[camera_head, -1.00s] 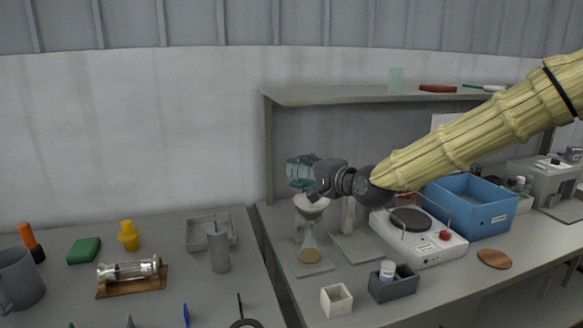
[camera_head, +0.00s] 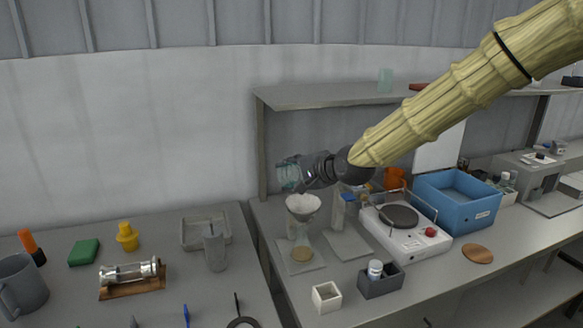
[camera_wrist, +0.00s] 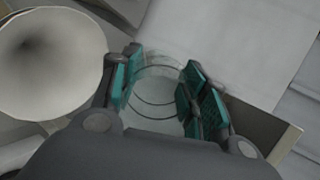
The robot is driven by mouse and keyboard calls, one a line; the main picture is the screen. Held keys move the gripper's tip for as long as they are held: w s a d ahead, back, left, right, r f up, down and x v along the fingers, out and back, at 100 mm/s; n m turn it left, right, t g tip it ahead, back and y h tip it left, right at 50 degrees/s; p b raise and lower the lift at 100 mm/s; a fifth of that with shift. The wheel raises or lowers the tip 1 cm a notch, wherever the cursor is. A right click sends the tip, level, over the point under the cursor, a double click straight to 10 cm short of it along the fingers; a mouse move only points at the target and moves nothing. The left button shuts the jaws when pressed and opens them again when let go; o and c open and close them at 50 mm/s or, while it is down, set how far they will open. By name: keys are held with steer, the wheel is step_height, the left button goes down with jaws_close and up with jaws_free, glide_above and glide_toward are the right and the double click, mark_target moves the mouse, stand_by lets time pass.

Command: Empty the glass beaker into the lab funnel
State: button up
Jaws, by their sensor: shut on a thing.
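My gripper (camera_head: 296,173) is shut on the glass beaker (camera_head: 287,174), which is clear with a teal tint from the pads behind it. It holds the beaker in the air, above and slightly left of the white lab funnel (camera_head: 302,205). In the wrist view the beaker (camera_wrist: 158,88) sits between the green finger pads, and the funnel (camera_wrist: 45,62) shows its wide mouth at the left, apart from the beaker. The funnel sits in the neck of a clear flask (camera_head: 301,236). I cannot tell what the beaker contains.
A hotplate (camera_head: 412,238) and a blue bin (camera_head: 462,221) stand to the right of the funnel. A shelf (camera_head: 330,96) runs above the bench behind. A white box (camera_head: 327,298) and a grey holder (camera_head: 381,284) stand in front.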

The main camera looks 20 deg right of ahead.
steer(key=shift+r+g+h+p, duration=0.2)
steer(key=shift+g+h+p, duration=0.4)
steer(key=shift+g+p, duration=1.85)
steer(key=g+p, duration=0.1)
steer(key=p, duration=0.4)
steer(key=h+p, duration=0.1)
steer(key=p, duration=0.4)
steer(key=shift+s+g+h+p, duration=0.2)
steer(key=shift+g+h+p, duration=0.1)
steer(key=shift+g+p, duration=0.05)
steer(key=g+p, duration=0.1)
steer(key=p, duration=0.2)
steer(key=g+h+p, duration=0.1)
steer(key=p, duration=0.2)
steer(key=s+g+p, duration=0.1)
steer(key=g+p, duration=0.1)
steer(key=p, duration=0.2)
steer(key=shift+d+r+h, duration=0.3)
steer(key=shift+r, duration=0.1)
steer(key=shift+f, duration=0.15)
steer(key=shift+s+g+h, duration=0.1)
steer(key=shift+g+h, duration=0.2)
steer(key=shift+g, duration=0.3)
steer(key=shift+d, duration=0.1)
steer(key=shift+s, duration=0.15)
